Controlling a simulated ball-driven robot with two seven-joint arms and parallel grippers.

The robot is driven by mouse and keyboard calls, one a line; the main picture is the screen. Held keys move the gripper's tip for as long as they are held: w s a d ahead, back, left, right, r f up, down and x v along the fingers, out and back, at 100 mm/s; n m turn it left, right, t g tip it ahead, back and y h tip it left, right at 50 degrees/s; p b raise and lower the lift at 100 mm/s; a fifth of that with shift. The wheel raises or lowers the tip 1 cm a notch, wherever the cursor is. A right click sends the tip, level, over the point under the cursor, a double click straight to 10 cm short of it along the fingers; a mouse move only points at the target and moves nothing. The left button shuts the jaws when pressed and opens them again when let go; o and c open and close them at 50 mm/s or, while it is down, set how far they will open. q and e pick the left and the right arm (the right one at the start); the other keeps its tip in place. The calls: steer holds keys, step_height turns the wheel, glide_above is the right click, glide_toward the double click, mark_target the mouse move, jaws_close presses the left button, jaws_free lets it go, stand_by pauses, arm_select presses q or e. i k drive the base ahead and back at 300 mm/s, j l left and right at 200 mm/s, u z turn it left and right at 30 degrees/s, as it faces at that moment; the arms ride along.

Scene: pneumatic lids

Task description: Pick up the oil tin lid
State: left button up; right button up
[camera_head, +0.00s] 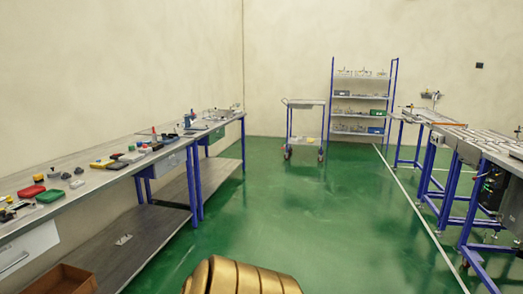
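I cannot make out the oil tin lid in the head view. Many small items lie on the long workbench (95,182) at the left, too small to name surely. Among them are a flat red piece (32,191), a flat green piece (50,196) and a yellow-and-black piece (103,163). Any of the small pieces could be a lid, but I cannot tell. Neither of my grippers is in view. A rounded, ribbed gold shape (240,277) shows at the bottom edge; I cannot tell whether it is part of me.
Green floor (290,210) is open in the middle. A wooden crate (62,279) sits low at the left, below the bench. A trolley (304,125) and a shelf rack (360,98) stand at the back. Blue-legged tables (450,128) line the right.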

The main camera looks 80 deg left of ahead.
mark_target(52, 172)
steer(key=u, duration=4.2)
steer(key=i+u, duration=0.2)
steer(key=u, duration=0.35)
